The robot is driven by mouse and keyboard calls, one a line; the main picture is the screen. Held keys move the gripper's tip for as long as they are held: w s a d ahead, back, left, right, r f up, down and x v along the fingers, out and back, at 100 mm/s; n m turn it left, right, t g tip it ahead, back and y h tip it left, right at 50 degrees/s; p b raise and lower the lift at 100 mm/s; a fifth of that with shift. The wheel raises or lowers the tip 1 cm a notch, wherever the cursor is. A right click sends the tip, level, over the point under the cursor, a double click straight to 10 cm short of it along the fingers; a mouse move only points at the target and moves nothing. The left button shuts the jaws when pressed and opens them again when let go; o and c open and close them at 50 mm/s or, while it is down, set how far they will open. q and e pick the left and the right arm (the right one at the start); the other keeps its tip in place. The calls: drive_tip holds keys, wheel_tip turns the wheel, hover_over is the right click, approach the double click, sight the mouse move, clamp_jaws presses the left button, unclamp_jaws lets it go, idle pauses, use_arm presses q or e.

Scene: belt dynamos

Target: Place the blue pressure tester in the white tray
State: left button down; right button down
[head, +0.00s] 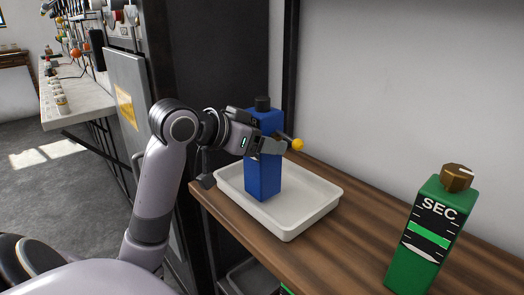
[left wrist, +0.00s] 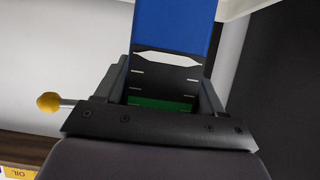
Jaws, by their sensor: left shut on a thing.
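The blue pressure tester (head: 264,178) is a tall blue box with a black cap on top and a lever with a yellow knob (head: 297,144) on its side. It stands roughly upright over the white tray (head: 320,208) on the wooden shelf. I cannot tell whether its base touches the tray floor. My left gripper (head: 272,146) is shut on the upper part of the tester. In the left wrist view the tester's blue body (left wrist: 175,25) and dark gauge face (left wrist: 165,80) show between the fingers. My right gripper is not in view.
A green device (head: 425,240) marked SEC with a brown knob stands on the wooden shelf (head: 350,250) at the right. Shelf space lies between it and the tray. A dark cabinet (head: 215,55) stands behind my left arm. A workbench (head: 75,105) with several items is at the far left.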

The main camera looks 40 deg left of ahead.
use_arm(q)
drive_tip(key=shift+f, duration=0.6)
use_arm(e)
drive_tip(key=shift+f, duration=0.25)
use_arm(q)
drive_tip(key=shift+c, duration=0.6)
unclamp_jaws()
drive_tip(key=shift+f, duration=0.2)
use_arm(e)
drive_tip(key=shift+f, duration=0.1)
